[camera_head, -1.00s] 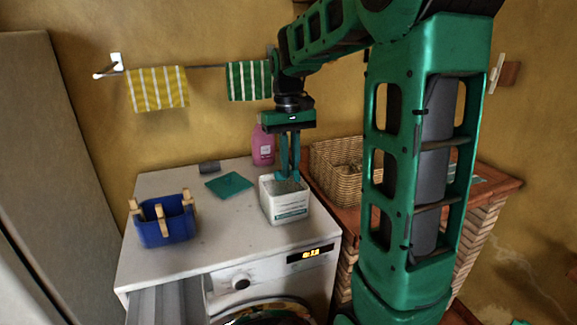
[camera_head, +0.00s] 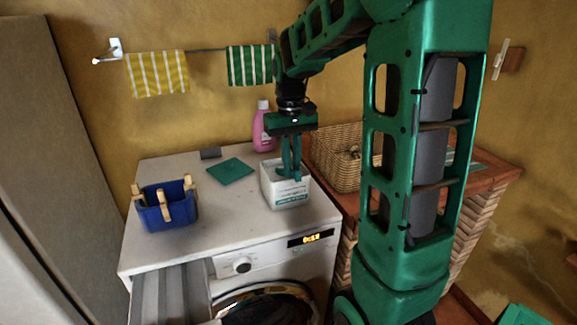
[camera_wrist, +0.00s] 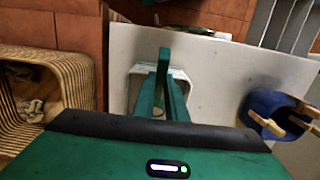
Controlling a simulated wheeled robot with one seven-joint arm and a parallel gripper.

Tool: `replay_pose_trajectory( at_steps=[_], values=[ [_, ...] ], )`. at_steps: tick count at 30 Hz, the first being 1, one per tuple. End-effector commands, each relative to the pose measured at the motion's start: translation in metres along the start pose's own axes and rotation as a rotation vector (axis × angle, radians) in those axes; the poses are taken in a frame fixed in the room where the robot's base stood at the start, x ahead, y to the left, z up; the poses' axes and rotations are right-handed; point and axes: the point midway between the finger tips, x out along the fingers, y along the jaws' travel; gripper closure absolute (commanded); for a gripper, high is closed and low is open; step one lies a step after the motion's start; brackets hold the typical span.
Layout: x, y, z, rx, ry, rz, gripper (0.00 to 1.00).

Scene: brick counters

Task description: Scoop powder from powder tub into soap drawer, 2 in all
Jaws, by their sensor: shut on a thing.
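The white powder tub (camera_head: 289,195) stands on the washing machine's top, near its right edge. My gripper (camera_head: 289,172) points down over the tub's opening, its fingertips at about rim level. It is shut on a slim green thing, seemingly the scoop (camera_wrist: 165,62), which shows beyond the fingers in the wrist view. The scoop's bowl and any powder in it cannot be made out. The tub's rim (camera_wrist: 195,72) shows around the fingers there. The soap drawer (camera_head: 168,294) is pulled out at the machine's front left, with its long compartments open upward.
A blue basket with wooden pegs (camera_head: 167,207) stands left on the machine (camera_head: 228,215). A flat green cloth (camera_head: 230,171), a small grey block (camera_head: 210,153) and a pink bottle (camera_head: 264,128) are behind. A wicker basket (camera_head: 336,157) is right of the tub. The machine's front middle is clear.

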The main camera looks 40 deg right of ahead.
Motion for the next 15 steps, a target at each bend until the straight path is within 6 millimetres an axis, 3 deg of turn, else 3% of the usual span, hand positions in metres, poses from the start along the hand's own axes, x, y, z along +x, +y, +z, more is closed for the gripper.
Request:
replay_pose_trajectory(
  at_steps=[15],
  values=[
    [-0.035, 0.000, 0.011, -0.001, 0.111, 0.000, 1.00]
  ],
)
